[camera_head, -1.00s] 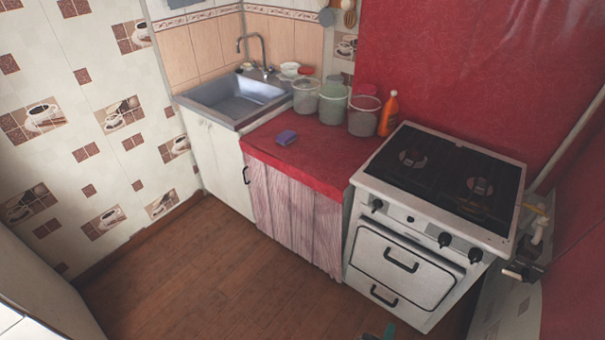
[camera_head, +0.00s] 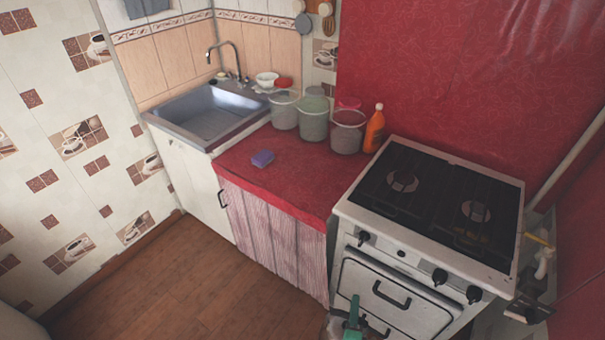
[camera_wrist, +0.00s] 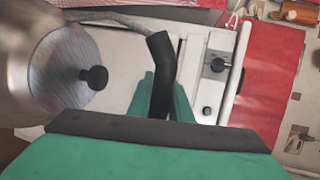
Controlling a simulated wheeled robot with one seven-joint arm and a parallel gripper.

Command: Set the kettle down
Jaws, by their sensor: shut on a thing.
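The kettle (camera_wrist: 66,65) is a metal pot with a round lid and a black knob, at the left of the wrist view and cut off by its edge. Its black handle (camera_wrist: 157,60) runs between the green fingers of my gripper (camera_wrist: 161,100), which is shut on it. In the head view my gripper (camera_head: 353,316) shows at the bottom edge, in front of the stove. A pale piece beside it there may be the kettle, but it is mostly cut off.
The white stove (camera_head: 348,211) has a dark top with two burners and nothing standing on it. Left of it, the red counter (camera_head: 285,185) holds a purple sponge (camera_head: 262,158), several jars (camera_head: 313,122) and an orange bottle (camera_head: 375,130). The sink (camera_head: 205,118) is farther left.

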